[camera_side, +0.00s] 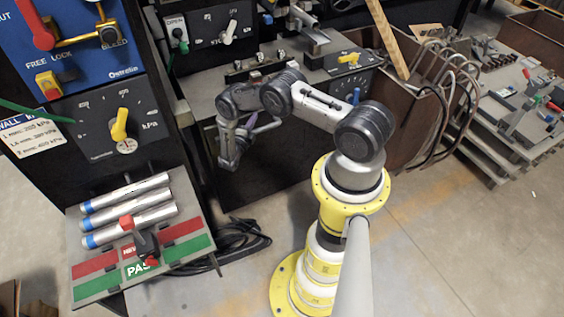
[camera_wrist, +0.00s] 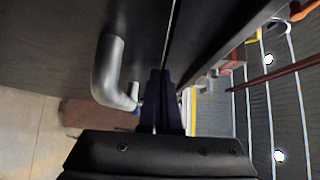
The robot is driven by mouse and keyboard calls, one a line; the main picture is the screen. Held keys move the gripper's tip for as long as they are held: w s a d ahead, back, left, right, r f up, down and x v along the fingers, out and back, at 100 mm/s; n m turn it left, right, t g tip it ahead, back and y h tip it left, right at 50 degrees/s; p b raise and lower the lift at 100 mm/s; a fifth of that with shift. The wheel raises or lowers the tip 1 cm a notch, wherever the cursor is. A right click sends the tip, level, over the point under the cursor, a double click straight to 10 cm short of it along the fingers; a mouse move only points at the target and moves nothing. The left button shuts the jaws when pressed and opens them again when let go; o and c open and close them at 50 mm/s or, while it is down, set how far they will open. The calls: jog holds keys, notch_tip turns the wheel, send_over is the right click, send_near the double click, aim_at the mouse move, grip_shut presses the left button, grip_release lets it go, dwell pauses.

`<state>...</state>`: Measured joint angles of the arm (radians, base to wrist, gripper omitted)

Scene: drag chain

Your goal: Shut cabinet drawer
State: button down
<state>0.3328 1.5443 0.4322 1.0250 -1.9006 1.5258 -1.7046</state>
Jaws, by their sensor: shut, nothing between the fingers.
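The cabinet (camera_side: 290,150) is a dark unit under the grey worktop, behind my arm in the side view. In the wrist view, a dark panel (camera_wrist: 50,45), seemingly the drawer front, carries a curved grey metal handle (camera_wrist: 110,75). A thin seam runs along the right of this panel. I cannot tell how far the drawer is out. My gripper (camera_wrist: 161,80) is shut and empty, its dark fingers just right of the handle. I cannot tell whether they touch the panel. In the side view my gripper (camera_side: 228,163) points down at the cabinet's left end.
A sloped tray (camera_side: 140,225) with several silver cylinders stands at the left, below a gauge panel (camera_side: 110,120). Black cables (camera_side: 235,240) lie on the floor. A brown bin (camera_side: 405,115) with hanging hoses stands at the right. The floor right of my base is clear.

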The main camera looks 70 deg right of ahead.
jog(key=shift+w+d+r, duration=0.1)
jog(key=shift+w+d, duration=0.15)
